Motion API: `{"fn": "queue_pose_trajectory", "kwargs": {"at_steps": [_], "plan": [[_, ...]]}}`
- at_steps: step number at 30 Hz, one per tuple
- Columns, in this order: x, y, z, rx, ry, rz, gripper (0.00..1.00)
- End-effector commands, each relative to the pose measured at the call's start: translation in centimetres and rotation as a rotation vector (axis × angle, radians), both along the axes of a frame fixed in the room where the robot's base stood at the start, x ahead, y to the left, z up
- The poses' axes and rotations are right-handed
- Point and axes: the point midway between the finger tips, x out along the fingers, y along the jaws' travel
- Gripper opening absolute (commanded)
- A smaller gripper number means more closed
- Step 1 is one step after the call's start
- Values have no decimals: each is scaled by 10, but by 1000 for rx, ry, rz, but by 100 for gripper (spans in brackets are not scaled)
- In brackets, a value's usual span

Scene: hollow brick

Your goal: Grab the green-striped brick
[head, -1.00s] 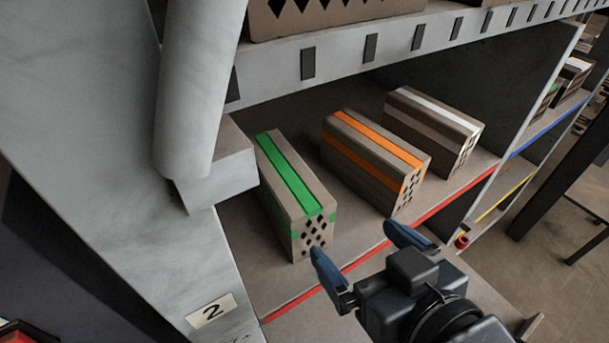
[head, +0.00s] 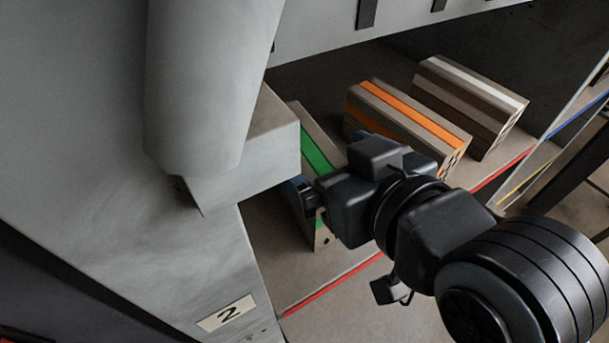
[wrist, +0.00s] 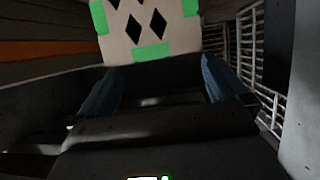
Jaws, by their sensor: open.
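The green-striped brick (head: 318,152) lies on the shelf behind the grey post, its near part partly covered by my gripper. In the wrist view, the brick's end face (wrist: 148,40) with diamond holes and green corner marks is at the top centre. My gripper (head: 306,188) is at the brick's near end in the head view; one blue finger shows and the other is hidden. In the wrist view, my gripper (wrist: 160,72) is open, with a blue finger to each side of the end face and nothing held. Contact cannot be told.
An orange-striped brick (head: 410,115) stands just to the right, close to my gripper. A white-striped brick (head: 470,95) is farther right. The grey post (head: 215,100) with its block is close on the left. A red strip (head: 330,286) marks the shelf's front edge.

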Motion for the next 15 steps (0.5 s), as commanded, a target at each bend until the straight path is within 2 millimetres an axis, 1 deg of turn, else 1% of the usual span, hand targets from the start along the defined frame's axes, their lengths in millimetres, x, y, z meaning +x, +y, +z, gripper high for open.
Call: {"fn": "queue_pose_trajectory", "kwargs": {"at_steps": [4, 9, 12, 15], "plan": [[7, 5, -4, -1, 2, 1, 100], [25, 16, -16, -2, 2, 0, 100], [35, 22, -20, -1, 1, -1, 100], [40, 24, -23, -1, 2, -1, 100]]}}
